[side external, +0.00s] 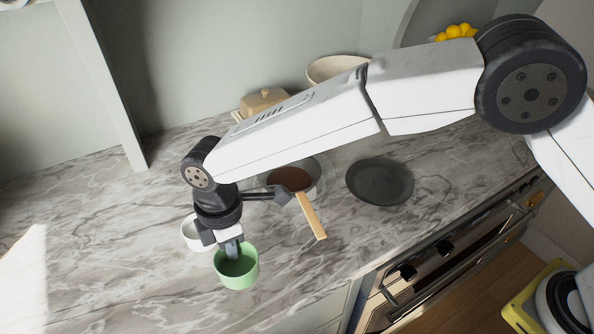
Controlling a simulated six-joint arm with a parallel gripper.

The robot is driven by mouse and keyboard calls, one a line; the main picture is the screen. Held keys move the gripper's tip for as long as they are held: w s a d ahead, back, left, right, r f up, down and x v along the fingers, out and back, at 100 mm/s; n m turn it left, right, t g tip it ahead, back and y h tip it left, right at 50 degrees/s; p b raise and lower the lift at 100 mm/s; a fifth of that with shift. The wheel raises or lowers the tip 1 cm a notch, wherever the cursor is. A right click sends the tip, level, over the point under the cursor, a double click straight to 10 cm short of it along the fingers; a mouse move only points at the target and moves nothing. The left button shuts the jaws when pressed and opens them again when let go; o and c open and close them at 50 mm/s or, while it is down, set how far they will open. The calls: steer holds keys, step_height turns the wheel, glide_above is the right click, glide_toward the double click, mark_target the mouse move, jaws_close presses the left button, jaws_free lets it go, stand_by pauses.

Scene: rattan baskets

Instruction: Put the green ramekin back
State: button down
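The green ramekin (249,276) is at the lower middle of the side external view, upright with its mouth up. My gripper (230,250) points down at its back-left rim. A grey fingertip overlaps the rim and reaches into the mouth. The other finger is not clearly visible, so I cannot tell whether the gripper is shut on the rim. I also cannot tell whether the ramekin rests on the marble counter (100,260) or hangs just above it. A white ramekin (189,232) stands just behind, partly hidden by my gripper.
Right of my gripper, a pan or bowl with brown contents (290,179) sits near a wooden handle (312,217). A dark plate (380,182) lies further right. A butter dish (263,101) and a cream bowl (335,69) stand behind. The left counter is clear. An oven (450,265) is below the front edge.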

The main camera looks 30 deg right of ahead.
mark_target(225, 261)
steer(key=shift+w+a+f, duration=0.45)
steer(key=shift+w+f, duration=0.15)
steer(key=shift+f, duration=0.25)
steer(key=shift+w+a+f, duration=0.15)
steer(key=shift+w+f, duration=0.05)
steer(key=shift+f, duration=1.65)
steer(key=shift+f, duration=0.2)
steer(key=c, duration=0.8)
jaws_free()
steer(key=shift+r, duration=0.1)
steer(key=r, duration=1.2)
steer(key=shift+w+r, duration=0.1)
steer(key=shift+w, duration=0.2)
